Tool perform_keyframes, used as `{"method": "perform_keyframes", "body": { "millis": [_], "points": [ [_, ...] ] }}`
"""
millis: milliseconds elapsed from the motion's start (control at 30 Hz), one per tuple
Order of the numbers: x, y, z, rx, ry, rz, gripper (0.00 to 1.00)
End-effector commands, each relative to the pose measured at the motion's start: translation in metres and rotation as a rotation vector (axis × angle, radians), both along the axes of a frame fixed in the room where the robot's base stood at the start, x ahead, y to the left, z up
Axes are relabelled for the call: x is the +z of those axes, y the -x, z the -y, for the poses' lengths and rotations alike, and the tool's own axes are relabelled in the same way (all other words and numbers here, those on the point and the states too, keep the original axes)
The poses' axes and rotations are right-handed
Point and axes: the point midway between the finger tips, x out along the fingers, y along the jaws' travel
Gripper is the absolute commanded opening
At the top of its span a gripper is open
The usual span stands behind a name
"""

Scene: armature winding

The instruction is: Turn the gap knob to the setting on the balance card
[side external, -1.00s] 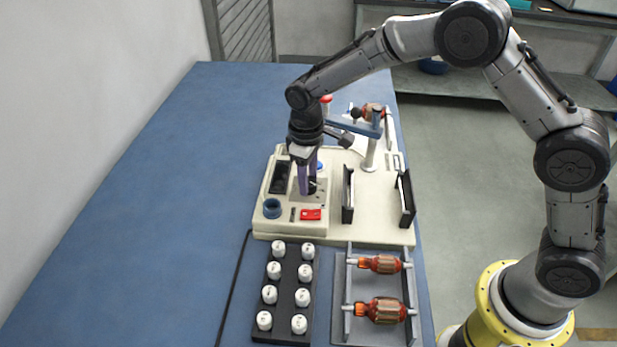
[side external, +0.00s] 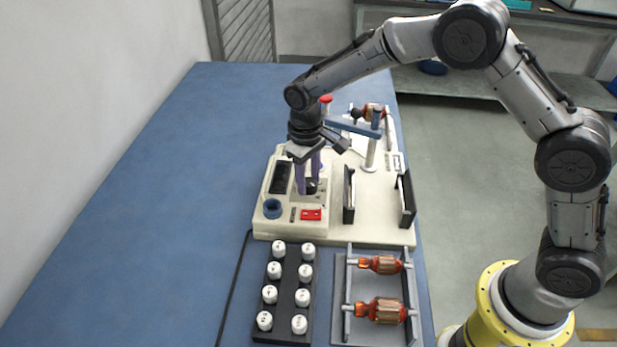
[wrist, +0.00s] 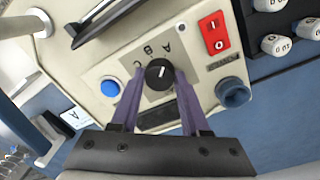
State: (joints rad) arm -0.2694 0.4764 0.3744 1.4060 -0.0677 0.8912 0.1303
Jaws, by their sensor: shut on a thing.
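The gap knob (wrist: 158,73) is black and round with a white pointer line, on a grey plate marked A, B and C. In the wrist view the line leans up and slightly right, toward the A side. My gripper (wrist: 159,76) is shut on the knob, one finger at each side. In the side view my gripper (side external: 308,189) reaches down to the panel, and the dark knob (side external: 311,186) shows between the fingers. A white card (wrist: 73,116) with a letter A shows at the lower left of the wrist view; it appears to be the balance card.
Near the knob are a blue button (wrist: 110,88), a red switch (wrist: 214,33) and a blue cup-like socket (wrist: 232,93). Black upright plates (side external: 348,193) stand right of the panel. A rack of white weights (side external: 285,290) and an armature stand (side external: 347,300) lie in front.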

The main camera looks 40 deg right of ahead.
Motion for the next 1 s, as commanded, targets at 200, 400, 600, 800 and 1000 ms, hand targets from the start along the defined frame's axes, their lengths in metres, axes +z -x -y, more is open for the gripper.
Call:
{"method": "perform_keyframes", "body": {
  "millis": [200,400,600,800,1000],
  "points": [
    [0.000,0.000,0.000,-0.001,0.000,0.001,0.76],
    [0.000,0.000,0.000,0.000,0.000,0.001,0.76],
    [0.008,-0.001,-0.001,0.000,-0.002,0.004,0.76],
    [0.042,-0.001,-0.003,0.000,-0.002,0.007,0.76],
    [0.087,0.000,-0.005,0.000,-0.002,0.007,0.76]
  ]
}}
